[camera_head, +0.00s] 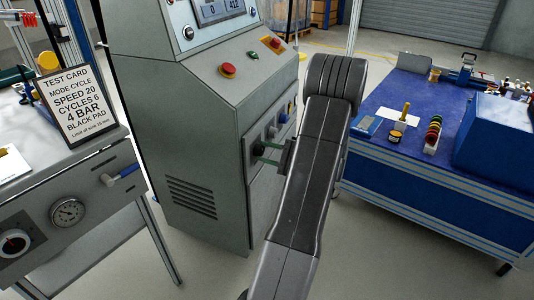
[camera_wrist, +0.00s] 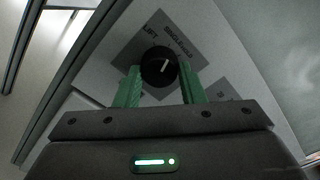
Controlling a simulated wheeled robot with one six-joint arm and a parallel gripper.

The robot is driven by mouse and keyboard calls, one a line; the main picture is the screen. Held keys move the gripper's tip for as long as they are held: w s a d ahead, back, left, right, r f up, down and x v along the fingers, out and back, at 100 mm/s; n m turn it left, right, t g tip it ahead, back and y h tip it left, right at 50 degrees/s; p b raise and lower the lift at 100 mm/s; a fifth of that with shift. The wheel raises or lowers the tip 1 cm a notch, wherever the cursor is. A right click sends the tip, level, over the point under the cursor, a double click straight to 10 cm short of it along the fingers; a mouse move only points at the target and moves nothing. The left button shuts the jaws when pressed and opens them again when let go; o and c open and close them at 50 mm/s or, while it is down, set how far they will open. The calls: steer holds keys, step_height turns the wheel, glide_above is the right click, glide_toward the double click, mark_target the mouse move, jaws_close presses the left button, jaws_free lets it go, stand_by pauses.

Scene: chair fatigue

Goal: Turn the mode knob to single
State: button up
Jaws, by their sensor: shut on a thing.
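The mode knob (camera_wrist: 158,67) is round and black with a short white pointer line, seen in the wrist view on a grey label plate (camera_wrist: 185,40). The line points roughly toward the top of that view. Words are printed around the knob; one looks like "SINGLE", but they are small and tilted. My gripper (camera_wrist: 160,72) has its two green fingers on either side of the knob and is shut on it. In the head view, my gripper (camera_head: 262,153) reaches the cabinet's side panel from the right, and I cannot make out the held knob there.
The grey cabinet (camera_head: 195,120) carries a red stop button (camera_head: 228,70) on its sloped top. Other knobs (camera_head: 272,132) sit near my fingers. A test card (camera_head: 78,104) reading "MODE CYCLE" stands on the left bench. A blue-topped bench (camera_head: 400,168) is at right.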

steer(key=o, duration=1)
steer(key=p+v, duration=0.3)
steer(key=v, duration=1.1)
steer(key=shift+a, duration=0.1)
steer(key=b+x, duration=0.3)
steer(key=x, duration=0.9)
steer(key=shift+w+a+f, duration=0.1)
steer(key=shift+w+a, duration=0.05)
steer(key=shift+a, duration=0.15)
steer(key=shift+w+a, duration=0.25)
steer(key=shift+a, duration=0.3)
steer(key=shift+d, duration=0.1)
